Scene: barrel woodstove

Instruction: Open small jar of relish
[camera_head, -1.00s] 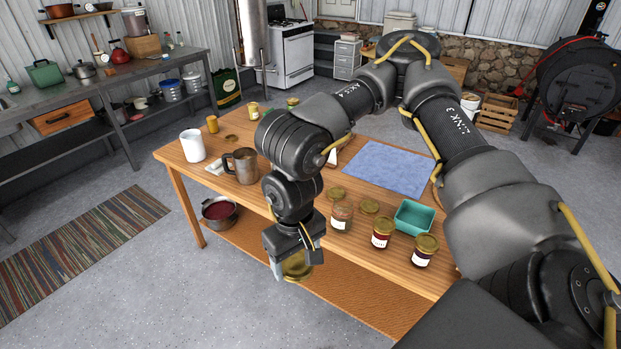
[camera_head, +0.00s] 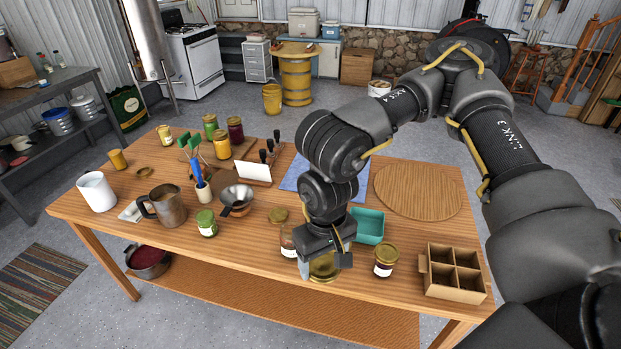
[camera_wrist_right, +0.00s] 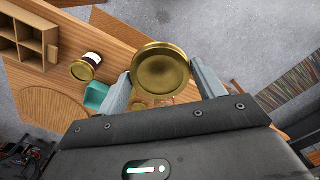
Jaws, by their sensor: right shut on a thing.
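My right gripper (camera_head: 325,262) is shut on a round gold lid (camera_head: 323,268), held at the front edge of the table. In the right wrist view the gold lid (camera_wrist_right: 162,70) sits between the two fingers; I cannot tell whether a jar is under it. A dark jar with a gold lid and white label (camera_head: 385,260) stands just right of the gripper. Another glass jar (camera_head: 288,240) stands just left, partly hidden by the gripper. I cannot read which is relish. My left gripper is out of view.
A teal box (camera_head: 368,226) stands behind the gripper, and a divided cardboard box (camera_head: 453,272) at the right. A metal mug (camera_head: 163,206), a funnel (camera_head: 236,198) and a loose lid (camera_head: 278,215) are left. A round wooden board (camera_head: 418,190) is bare.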

